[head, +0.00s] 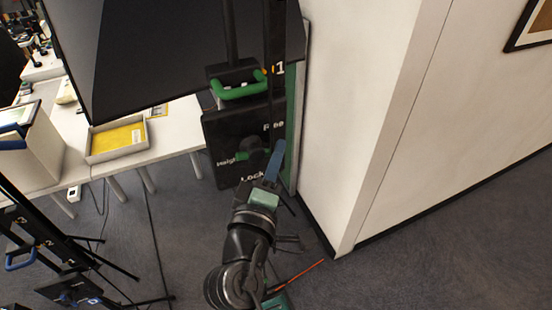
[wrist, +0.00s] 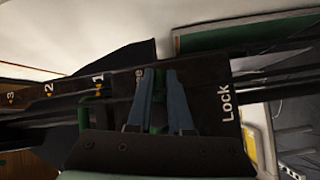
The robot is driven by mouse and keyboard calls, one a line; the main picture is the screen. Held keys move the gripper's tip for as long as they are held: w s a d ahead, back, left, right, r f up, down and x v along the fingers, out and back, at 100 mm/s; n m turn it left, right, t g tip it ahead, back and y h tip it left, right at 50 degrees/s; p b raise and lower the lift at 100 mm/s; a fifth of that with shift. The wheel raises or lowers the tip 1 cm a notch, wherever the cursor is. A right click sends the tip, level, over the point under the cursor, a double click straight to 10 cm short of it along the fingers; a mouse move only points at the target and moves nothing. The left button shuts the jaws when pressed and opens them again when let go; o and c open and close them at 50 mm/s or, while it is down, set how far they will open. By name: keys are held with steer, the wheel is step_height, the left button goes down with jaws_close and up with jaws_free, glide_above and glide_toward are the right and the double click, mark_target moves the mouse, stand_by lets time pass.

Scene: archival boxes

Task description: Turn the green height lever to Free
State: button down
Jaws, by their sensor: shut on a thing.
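The black lever panel (head: 222,128) carries the white words Free at its top, Height at its left and Lock at its bottom. A dark round hub sits in its middle, with a small green part (head: 241,156) at the hub's left. My gripper (head: 277,148) is at the panel's right side, between the heights of Free and Lock. In the wrist view its two blue fingers (wrist: 160,76) are close together, with the green lever (wrist: 159,105) between them. The fingers hide most of the lever in the head view. Lock shows to their right in the wrist view, and Free is partly covered.
A green U-shaped handle (head: 240,88) sits above the panel on the black post. A large black screen (head: 165,50) hangs at upper left. A white wall (head: 355,100) stands close on the right. A table with a yellow-lined tray (head: 90,158) is at left.

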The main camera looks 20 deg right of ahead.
steer(key=shift+r+n+t+b, duration=0.35)
steer(key=shift+n+t+b, duration=0.55)
steer(key=shift+n+b, duration=0.45)
steer(key=shift+h, duration=0.3)
steer(key=c, duration=0.8)
jaws_free()
steer(key=shift+c, duration=0.2)
steer(key=b+v, duration=0.6)
steer(key=v, duration=0.7)
steer(key=shift+r, duration=0.15)
